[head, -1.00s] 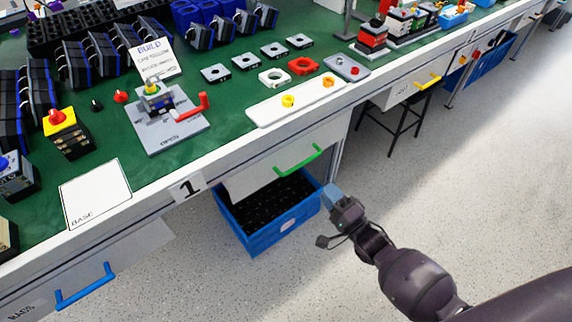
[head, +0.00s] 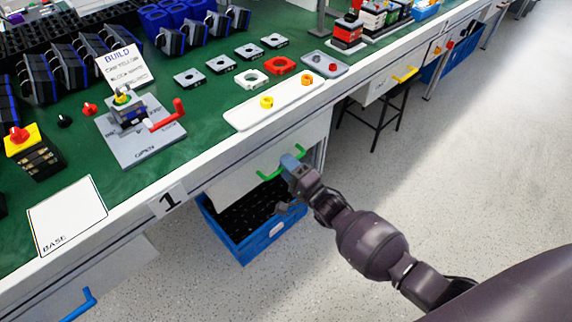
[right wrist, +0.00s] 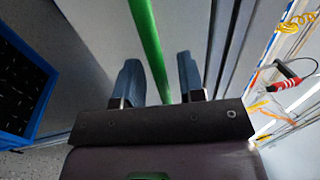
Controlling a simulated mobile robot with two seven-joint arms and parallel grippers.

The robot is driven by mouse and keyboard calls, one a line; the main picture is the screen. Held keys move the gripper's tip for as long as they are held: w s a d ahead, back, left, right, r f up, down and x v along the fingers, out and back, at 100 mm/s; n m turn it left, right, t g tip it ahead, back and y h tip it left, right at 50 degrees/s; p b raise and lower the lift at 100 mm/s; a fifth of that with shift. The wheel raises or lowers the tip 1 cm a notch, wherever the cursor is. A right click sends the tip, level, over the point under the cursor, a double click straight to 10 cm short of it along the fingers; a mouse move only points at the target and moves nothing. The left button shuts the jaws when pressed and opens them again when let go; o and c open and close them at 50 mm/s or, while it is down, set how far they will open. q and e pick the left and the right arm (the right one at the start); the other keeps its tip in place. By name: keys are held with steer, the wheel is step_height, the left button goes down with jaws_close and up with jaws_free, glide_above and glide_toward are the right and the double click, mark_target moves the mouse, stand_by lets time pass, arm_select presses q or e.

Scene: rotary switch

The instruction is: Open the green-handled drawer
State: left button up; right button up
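The green handle (head: 268,174) is on the front of a white drawer (head: 235,185) under the bench, and the drawer looks shut. My right gripper (head: 290,162) is at the handle in the head view and hides part of it. In the right wrist view the green handle bar (right wrist: 148,45) runs down between the two blue-grey fingers of my right gripper (right wrist: 158,82). The fingers are apart, with a gap on each side of the bar. My left gripper is not in view.
A blue crate (head: 250,238) stands on the floor below the drawer. The green bench top (head: 200,130) holds switch parts and a white tray (head: 245,115). A blue-handled drawer (head: 85,302) is at the lower left. The floor at the right is open.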

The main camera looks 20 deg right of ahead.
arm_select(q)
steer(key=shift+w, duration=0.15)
arm_select(e)
steer(key=shift+w, duration=0.15)
steer(key=shift+c, duration=0.3)
steer(key=c, duration=0.5)
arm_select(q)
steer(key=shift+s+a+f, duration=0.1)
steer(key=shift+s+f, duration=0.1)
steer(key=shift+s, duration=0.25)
arm_select(e)
jaws_close()
